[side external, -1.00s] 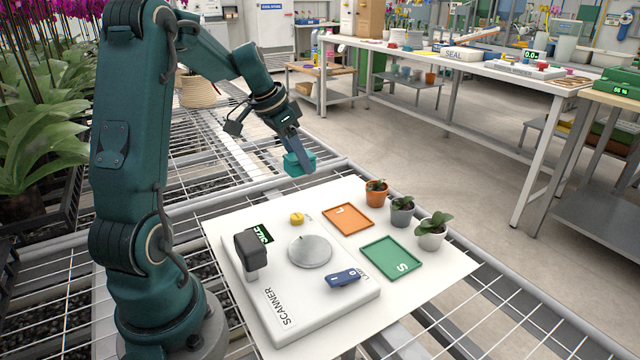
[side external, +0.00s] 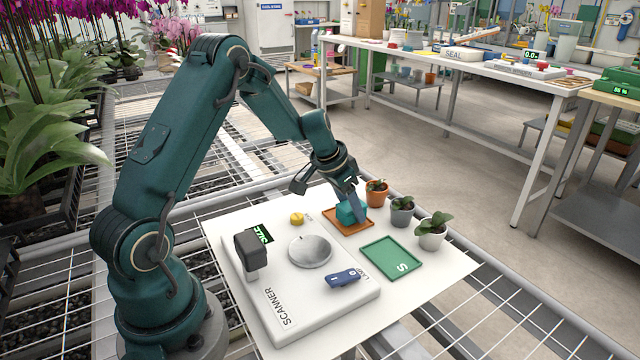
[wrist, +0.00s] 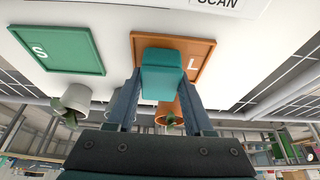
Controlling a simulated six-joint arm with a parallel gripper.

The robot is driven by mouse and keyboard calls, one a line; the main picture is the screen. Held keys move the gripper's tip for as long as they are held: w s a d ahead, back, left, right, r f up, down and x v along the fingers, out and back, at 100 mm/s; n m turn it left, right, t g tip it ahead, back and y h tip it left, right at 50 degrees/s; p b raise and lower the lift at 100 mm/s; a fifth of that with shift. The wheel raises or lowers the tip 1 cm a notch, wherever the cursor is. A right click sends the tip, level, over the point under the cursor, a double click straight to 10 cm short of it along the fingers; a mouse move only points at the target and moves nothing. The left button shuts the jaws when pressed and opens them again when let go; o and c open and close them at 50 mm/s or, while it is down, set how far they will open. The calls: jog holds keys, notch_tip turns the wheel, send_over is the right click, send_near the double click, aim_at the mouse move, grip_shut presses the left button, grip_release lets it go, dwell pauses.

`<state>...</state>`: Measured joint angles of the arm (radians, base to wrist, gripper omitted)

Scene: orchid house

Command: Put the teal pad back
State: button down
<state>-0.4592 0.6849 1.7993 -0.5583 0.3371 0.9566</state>
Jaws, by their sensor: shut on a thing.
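The teal pad (side external: 347,212) is a small blocky teal piece. My gripper (side external: 354,210) is shut on it, with a finger on each side. It is at the orange tray (side external: 338,225) marked L, low over its middle; whether it touches the tray floor I cannot tell. In the wrist view the teal pad (wrist: 162,74) sits between my fingers and covers part of the orange tray (wrist: 194,45). The green tray (side external: 391,259) marked S is empty and lies beside it; it also shows in the wrist view (wrist: 65,48).
A white scanner (side external: 300,293) with a silver disc (side external: 311,251), grey head (side external: 250,252), yellow knob (side external: 297,218) and blue switch (side external: 343,278) stands left of the trays. Potted plants in orange (side external: 376,197), grey (side external: 402,216) and white (side external: 431,236) pots line the right, close to my gripper.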

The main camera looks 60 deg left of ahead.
jog(key=shift+f, duration=0.25)
jog(key=shift+c, duration=1.4)
grip_release()
jog(key=v, duration=1.1)
jog(key=s+d+r, duration=0.6)
jog(key=s+d, duration=0.2)
jog(key=d, duration=0.2)
jog(key=s+d+f+t, duration=0.1)
jog(key=s+d, duration=0.4)
jog(key=s, duration=0.5)
jog(key=shift+f, duration=0.2)
